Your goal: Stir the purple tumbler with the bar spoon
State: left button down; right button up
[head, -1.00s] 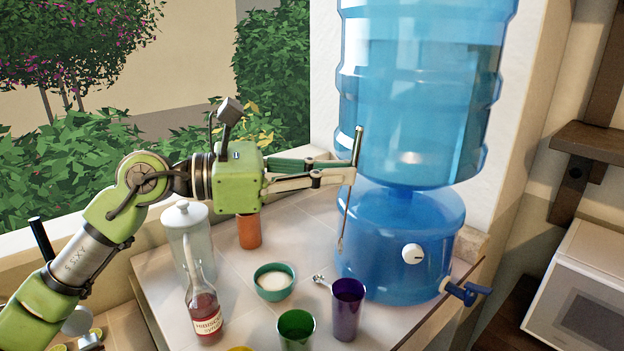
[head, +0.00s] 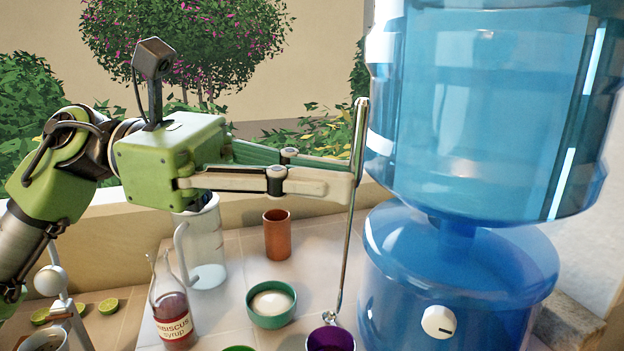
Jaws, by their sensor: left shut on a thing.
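My left gripper (head: 354,172) is shut on the bar spoon (head: 349,240), a long thin metal rod held nearly upright. Its lower end shows right at the far rim of the purple tumbler (head: 331,341). I cannot tell whether the tip is above, behind or inside the tumbler. The tumbler stands at the bottom edge of the head view, with only its rim and upper inside showing. My right gripper is not in view.
A large blue water dispenser (head: 450,270) stands close right of the spoon. A teal bowl (head: 271,318), orange cup (head: 277,238), glass pitcher (head: 207,245) and hibiscus syrup bottle (head: 173,315) stand left on the counter. A green cup (head: 238,349) barely shows.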

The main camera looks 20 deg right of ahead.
pick_arm(q)
jog(key=s+a+f+m+t+y+p, duration=0.2)
jog(key=s+f+m+t+y+p, duration=0.1)
jog(key=s+m+y+p, duration=0.3)
jog(key=s+a+f+m+t+y+p, duration=0.3)
jog(key=s+f+m+y+p, duration=0.3)
jog(key=m+y, duration=0.3)
jog(key=shift+s+f+m+t+p, duration=0.25)
jog(key=shift+m+t+p, duration=0.5)
jog(key=shift+m, duration=0.45)
jog(key=shift+w, duration=0.1)
